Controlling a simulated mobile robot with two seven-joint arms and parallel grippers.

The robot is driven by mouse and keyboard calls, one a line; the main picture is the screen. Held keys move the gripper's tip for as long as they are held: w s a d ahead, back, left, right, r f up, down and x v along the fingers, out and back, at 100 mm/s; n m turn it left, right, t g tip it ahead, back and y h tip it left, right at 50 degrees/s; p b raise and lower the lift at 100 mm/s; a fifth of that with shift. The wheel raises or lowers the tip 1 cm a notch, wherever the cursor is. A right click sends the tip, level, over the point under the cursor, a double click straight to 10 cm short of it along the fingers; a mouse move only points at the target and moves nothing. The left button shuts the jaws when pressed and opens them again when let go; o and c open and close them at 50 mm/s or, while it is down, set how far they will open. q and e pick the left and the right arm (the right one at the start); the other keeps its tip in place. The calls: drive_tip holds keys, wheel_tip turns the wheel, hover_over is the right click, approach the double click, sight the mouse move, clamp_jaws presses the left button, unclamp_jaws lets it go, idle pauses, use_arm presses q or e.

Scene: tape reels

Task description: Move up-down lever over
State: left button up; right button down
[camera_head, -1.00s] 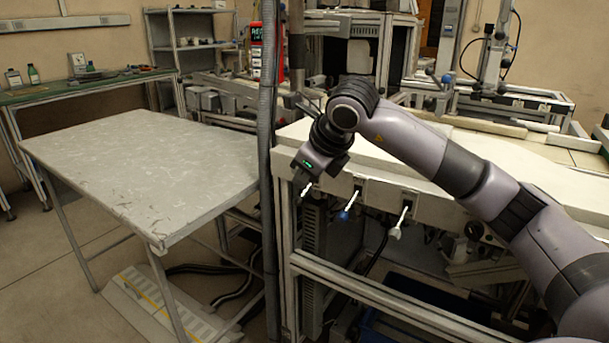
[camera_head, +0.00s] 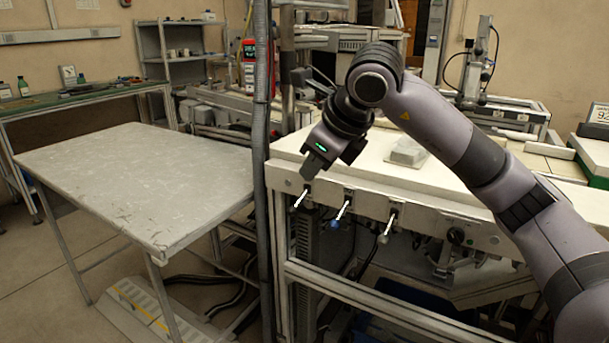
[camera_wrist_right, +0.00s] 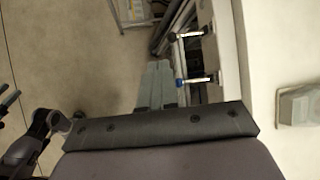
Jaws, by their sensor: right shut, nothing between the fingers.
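Several levers stick out of the front panel (camera_head: 400,205) of the white-topped machine. The leftmost lever (camera_head: 299,199) has a dark knob, the middle lever (camera_head: 342,211) a blue knob and the third lever (camera_head: 388,226) a pale knob. All slant down to the left. I cannot read which is the up-down lever. My right gripper (camera_head: 314,166) is shut and empty, just above the leftmost lever; whether it touches is unclear. The right wrist view shows two levers, including the blue-tipped lever (camera_wrist_right: 197,80).
A grey block (camera_head: 408,152) lies on the machine's white top (camera_head: 460,180). A black dial (camera_head: 456,236) sits right of the levers. A vertical post with a grey hose (camera_head: 262,110) stands close left of my gripper. A bare grey table (camera_head: 130,185) is further left.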

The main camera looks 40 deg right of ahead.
drive_tip(key=shift+s+a+r, duration=0.3)
drive_tip(key=shift+s+r, duration=0.6)
drive_tip(key=shift+r, duration=0.05)
